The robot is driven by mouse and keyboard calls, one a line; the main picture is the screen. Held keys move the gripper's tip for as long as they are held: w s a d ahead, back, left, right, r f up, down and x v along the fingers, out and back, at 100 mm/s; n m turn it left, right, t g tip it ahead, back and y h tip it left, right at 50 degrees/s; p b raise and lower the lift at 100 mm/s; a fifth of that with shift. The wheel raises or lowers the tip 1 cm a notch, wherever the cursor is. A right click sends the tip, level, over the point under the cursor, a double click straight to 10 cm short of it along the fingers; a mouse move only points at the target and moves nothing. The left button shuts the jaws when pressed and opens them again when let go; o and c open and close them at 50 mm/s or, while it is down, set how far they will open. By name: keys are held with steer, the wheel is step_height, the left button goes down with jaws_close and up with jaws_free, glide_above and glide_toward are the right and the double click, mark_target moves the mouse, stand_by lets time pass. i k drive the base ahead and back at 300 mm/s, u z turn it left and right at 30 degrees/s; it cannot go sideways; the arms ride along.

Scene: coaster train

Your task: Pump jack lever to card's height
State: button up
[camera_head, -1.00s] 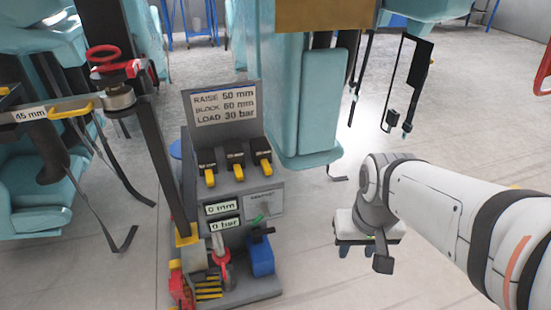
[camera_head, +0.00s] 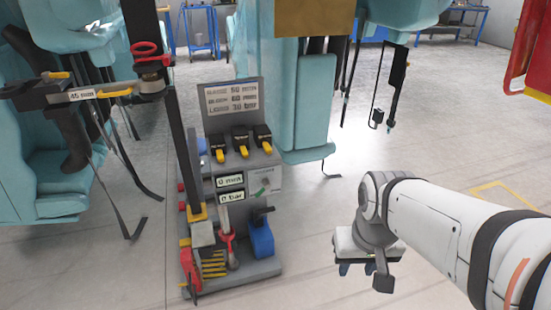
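The card (camera_head: 231,97) stands at the top of the grey jack station; it is blurred now, but the earlier frame reads RAISE 50 mm, BLOCK 60 mm, LOAD 30 bar. Two displays below read 0 mm (camera_head: 230,181) and 0 bar (camera_head: 231,198). A jack with a red part (camera_head: 227,238) stands on the station's base, with a pale rod rising from it; I cannot tell for sure which part is the lever. My gripper (camera_head: 357,269) hangs to the right of the station, apart from it, pointing down. Its fingers appear spread and nothing shows between them.
Several black blocks with yellow tabs (camera_head: 242,150) sit under the card. A blue box (camera_head: 262,238) stands on the base's right. A dark upright post (camera_head: 183,150) rises at the station's left. Teal seats (camera_head: 60,170) are at left. The floor around my gripper is clear.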

mark_target(260, 212)
steer(key=u, duration=0.15)
steer(key=i, duration=0.9)
steer(key=z, duration=0.05)
